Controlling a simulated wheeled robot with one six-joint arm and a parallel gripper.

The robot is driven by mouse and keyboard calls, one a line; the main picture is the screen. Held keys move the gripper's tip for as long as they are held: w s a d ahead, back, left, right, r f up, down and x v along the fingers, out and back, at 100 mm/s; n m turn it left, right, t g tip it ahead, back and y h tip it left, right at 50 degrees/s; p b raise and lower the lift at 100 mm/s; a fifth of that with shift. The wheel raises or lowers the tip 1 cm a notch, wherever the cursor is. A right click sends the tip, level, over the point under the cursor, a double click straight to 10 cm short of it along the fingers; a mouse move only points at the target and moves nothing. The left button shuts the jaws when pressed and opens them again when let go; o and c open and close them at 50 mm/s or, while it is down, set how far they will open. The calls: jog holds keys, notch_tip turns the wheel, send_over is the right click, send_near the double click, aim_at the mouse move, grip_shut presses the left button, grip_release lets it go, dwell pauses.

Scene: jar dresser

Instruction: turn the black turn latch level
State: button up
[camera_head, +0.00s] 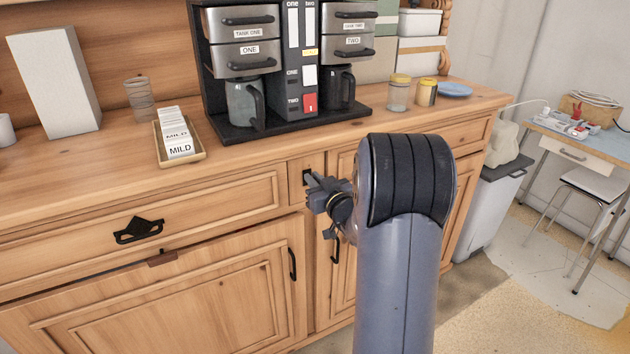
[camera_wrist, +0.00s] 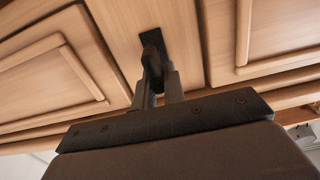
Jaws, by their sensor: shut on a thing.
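The black turn latch (camera_head: 307,176) is on the narrow wooden panel between the drawers of the dresser; in the head view my gripper partly hides it. In the wrist view its dark plate lies flat on the wood and its black knob (camera_wrist: 153,52) stands out between my fingers. My gripper (camera_head: 317,182) is at the latch, and in the wrist view (camera_wrist: 157,82) its two fingers are shut on the knob. How far the knob is turned from level is hard to tell, as the fingers cover part of it.
The dresser top (camera_head: 245,165) carries a coffee machine (camera_head: 303,90), a tray of packets (camera_head: 180,155), a glass (camera_head: 140,98) and two jars. A drawer with a black pull (camera_head: 138,231) is left of the latch. Black door handles (camera_head: 292,264) sit below. A grey bin (camera_head: 485,205) stands right.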

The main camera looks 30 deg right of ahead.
jog(key=shift+f+n+b, duration=0.1)
jog(key=shift+n+b, duration=0.2)
jog(key=shift+b, duration=0.2)
grip_shut()
jog(key=shift+a+f+n+b, duration=0.15)
jog(key=shift+n+b, duration=0.35)
jog(key=shift+b, duration=0.3)
jog(key=n+b, duration=0.3)
jog(key=b, duration=0.1)
jog(key=a+n+b, duration=0.1)
jog(key=n+b, duration=0.3)
jog(key=shift+f, duration=0.2)
jog(key=n+b, duration=0.5)
jog(key=shift+a+f, duration=0.2)
jog(key=shift+f, duration=0.1)
jog(key=shift+f+n+b, duration=0.15)
jog(key=shift+n+b, duration=1.45)
jog(key=shift+n, duration=0.5)
